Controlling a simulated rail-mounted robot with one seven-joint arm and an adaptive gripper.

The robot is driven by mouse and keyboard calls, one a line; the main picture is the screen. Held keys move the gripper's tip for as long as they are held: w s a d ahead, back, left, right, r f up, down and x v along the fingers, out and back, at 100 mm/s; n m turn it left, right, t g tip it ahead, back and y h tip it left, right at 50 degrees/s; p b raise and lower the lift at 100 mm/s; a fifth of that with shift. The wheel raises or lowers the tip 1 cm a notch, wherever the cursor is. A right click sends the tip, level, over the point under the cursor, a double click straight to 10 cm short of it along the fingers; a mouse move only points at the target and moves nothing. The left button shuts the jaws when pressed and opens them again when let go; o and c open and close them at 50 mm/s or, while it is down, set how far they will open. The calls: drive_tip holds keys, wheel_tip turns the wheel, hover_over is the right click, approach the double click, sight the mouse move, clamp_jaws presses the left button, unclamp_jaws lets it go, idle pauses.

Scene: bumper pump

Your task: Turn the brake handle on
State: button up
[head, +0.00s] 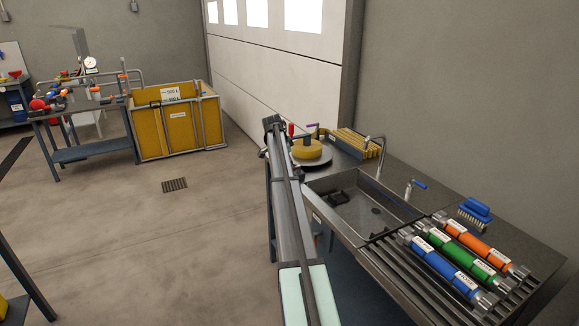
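I cannot tell for sure which part is the brake handle. A small red upright handle (291,130) stands at the far left end of the sink bench, beside a round grey plate (317,160) that carries a yellow ring-shaped piece (307,149). A small purple-tipped part (312,127) shows just behind the ring. These parts are small, and I cannot read their position. I see no gripper fingers in this view.
A long dark beam (289,215) with a pale teal near end runs along the bench's left side. The bench holds a sink (340,219), a faucet (379,157), a brush (475,210) and blue, green and orange cylinders. A yellow tank (150,131) stands across clear floor.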

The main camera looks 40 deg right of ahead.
drive_tip(key=v, duration=0.9)
